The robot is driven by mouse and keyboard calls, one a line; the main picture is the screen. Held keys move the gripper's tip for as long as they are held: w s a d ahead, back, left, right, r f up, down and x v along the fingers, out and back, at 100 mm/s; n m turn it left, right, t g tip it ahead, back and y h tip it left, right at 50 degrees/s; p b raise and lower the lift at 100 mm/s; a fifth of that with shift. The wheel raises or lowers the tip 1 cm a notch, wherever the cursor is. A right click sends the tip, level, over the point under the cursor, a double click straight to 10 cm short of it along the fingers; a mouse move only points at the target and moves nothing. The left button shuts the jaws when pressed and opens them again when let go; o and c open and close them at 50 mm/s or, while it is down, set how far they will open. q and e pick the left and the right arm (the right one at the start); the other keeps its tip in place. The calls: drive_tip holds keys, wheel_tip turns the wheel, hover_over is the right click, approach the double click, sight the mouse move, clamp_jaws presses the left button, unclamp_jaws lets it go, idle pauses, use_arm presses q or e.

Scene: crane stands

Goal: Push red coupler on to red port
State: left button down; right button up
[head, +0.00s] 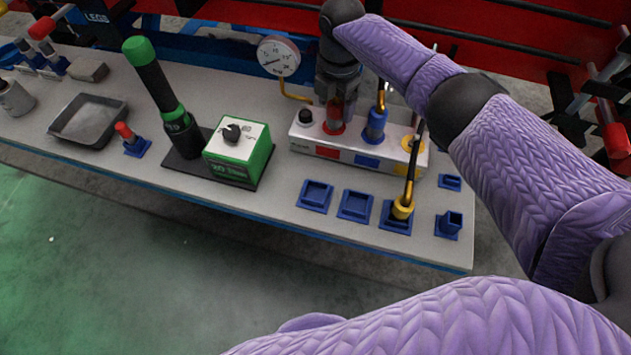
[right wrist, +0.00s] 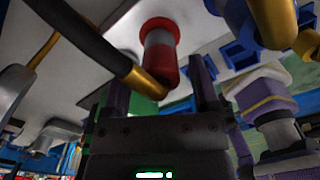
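The red coupler (head: 336,109) stands at the red port (head: 333,128) on the grey manifold block, its lower end meeting the port. In the right wrist view the coupler (right wrist: 160,64) lines up with the red port flange (right wrist: 160,27); whether it is fully seated I cannot tell. A dark hose with a gold end (right wrist: 138,78) reaches the coupler. My right gripper (head: 337,98) points down over the port. Its fingers (right wrist: 164,92) stand apart on either side of the coupler, with gaps visible. My left gripper is not in view.
The blue coupler (head: 376,122) stands on the block beside the red one. A yellow coupler (head: 403,208) sits in a blue holder in front, its hose rising. A gauge (head: 279,57), green box (head: 238,152) and black-green cylinder (head: 163,95) stand to the left.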

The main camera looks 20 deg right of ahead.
drive_tip(key=shift+o, duration=0.5)
